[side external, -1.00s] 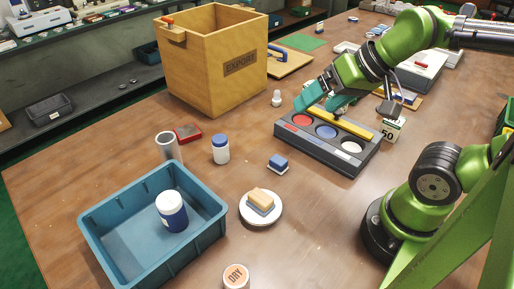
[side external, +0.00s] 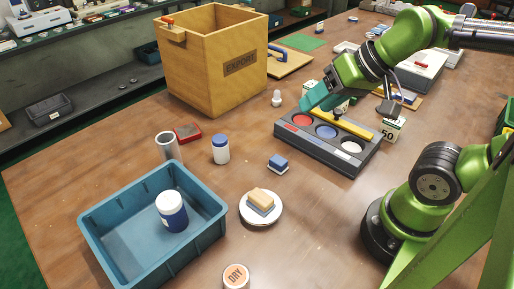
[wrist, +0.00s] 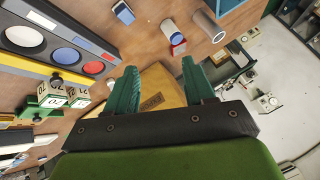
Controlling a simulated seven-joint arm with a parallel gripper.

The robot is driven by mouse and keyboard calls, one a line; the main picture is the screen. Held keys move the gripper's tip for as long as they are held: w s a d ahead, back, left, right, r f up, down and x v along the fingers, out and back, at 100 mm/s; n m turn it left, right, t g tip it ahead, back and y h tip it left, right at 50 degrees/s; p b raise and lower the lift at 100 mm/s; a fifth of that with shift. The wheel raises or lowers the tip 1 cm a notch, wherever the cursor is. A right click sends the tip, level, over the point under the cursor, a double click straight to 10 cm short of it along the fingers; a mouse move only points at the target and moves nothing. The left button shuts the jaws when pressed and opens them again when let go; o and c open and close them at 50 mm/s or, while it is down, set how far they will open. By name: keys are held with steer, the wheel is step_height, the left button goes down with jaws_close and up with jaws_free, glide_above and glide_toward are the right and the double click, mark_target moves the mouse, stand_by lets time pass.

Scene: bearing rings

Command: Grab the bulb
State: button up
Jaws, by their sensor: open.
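The bulb (side external: 277,98) is small and white and stands on the wooden table between the wooden crate and the grey tray.
The wooden crate (side external: 205,68) stands left of the bulb. The grey tray (side external: 345,160) has red, blue and white discs. Number boxes (side external: 393,130) stand behind it. A blue-lidded jar (side external: 220,150), a sponge (side external: 278,163) and a blue bin (side external: 105,225) are nearer the front.

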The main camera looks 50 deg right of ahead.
mark_target(276, 94)
steer(key=w+d+f+n+g+h, duration=0.2)
steer(key=w+d+f+n+h, duration=0.1)
steer(key=w+d+f+n, duration=0.1)
steer(key=w+d+f+n+g+h, duration=0.3)
steer(key=w+d+f+n+h, duration=0.1)
steer(key=w+d, duration=0.3)
steer(key=w+d+f+n+g+h, duration=0.2)
steer(key=w+d+f+n+h, duration=0.1)
steer(key=w+d+f, duration=0.3)
steer(key=shift+w+d+f+n+g+h, duration=0.15)
steer(key=shift+d+n+g+h, duration=0.15)
steer(key=shift+d+n, duration=0.5)
steer(key=w+d+f+n+t+h, duration=0.2)
steer(key=w+n+t+h, duration=0.3)
steer(key=w+n+h, duration=0.55)
steer(key=shift+n+y, duration=0.85)
steer(key=f, duration=0.3)
steer(key=w+f, duration=0.1)
steer(key=f, duration=0.2)
steer(key=shift+w+d, duration=0.2)
steer(key=x, duration=0.5)
steer(key=shift+f, duration=0.1)
jaws_close()
